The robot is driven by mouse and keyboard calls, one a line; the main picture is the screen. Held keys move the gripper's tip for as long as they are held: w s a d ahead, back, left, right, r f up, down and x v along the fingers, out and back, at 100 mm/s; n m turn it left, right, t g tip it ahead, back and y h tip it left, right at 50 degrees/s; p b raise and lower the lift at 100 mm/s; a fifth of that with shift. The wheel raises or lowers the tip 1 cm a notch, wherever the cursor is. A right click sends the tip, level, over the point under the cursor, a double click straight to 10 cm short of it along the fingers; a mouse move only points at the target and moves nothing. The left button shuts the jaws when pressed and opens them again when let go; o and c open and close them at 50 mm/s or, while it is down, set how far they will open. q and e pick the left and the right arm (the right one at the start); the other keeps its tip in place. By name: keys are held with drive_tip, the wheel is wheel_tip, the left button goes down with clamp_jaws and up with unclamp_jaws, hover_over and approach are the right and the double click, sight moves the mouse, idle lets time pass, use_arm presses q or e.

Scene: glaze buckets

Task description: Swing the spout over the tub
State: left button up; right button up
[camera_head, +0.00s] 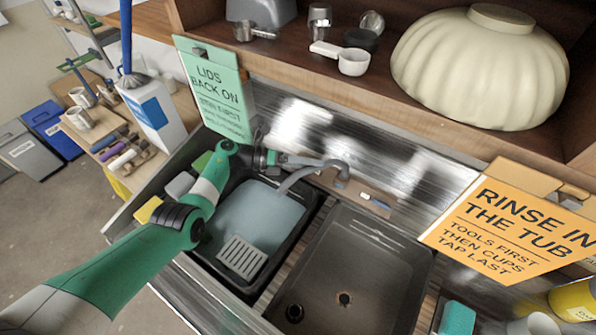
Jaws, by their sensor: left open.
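The grey curved spout (312,172) rises at the back of the sink, and its free end hangs over the right part of the black tub (262,274). The tub stands in the left side of the sink and holds pale blue-grey water (258,215). My left arm reaches in from the left across the tub's left side. My left gripper (296,161) is open at the back of the tub, close behind the spout. I cannot tell whether its fingers touch the spout. My right gripper is not in view.
A grey slotted piece (242,257) is at the tub's front. The dark right basin (352,265) looks empty. Sponges (149,210) lie left of the tub.

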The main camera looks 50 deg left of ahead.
use_arm(q)
drive_tip(key=s+d+r+p, duration=0.7)
drive_tip(key=s+r, duration=0.3)
drive_tip(key=s, duration=0.1)
drive_tip(key=shift+d+r, duration=0.15)
drive_tip(key=shift+d, duration=0.15)
drive_tip(key=shift+s, duration=0.1)
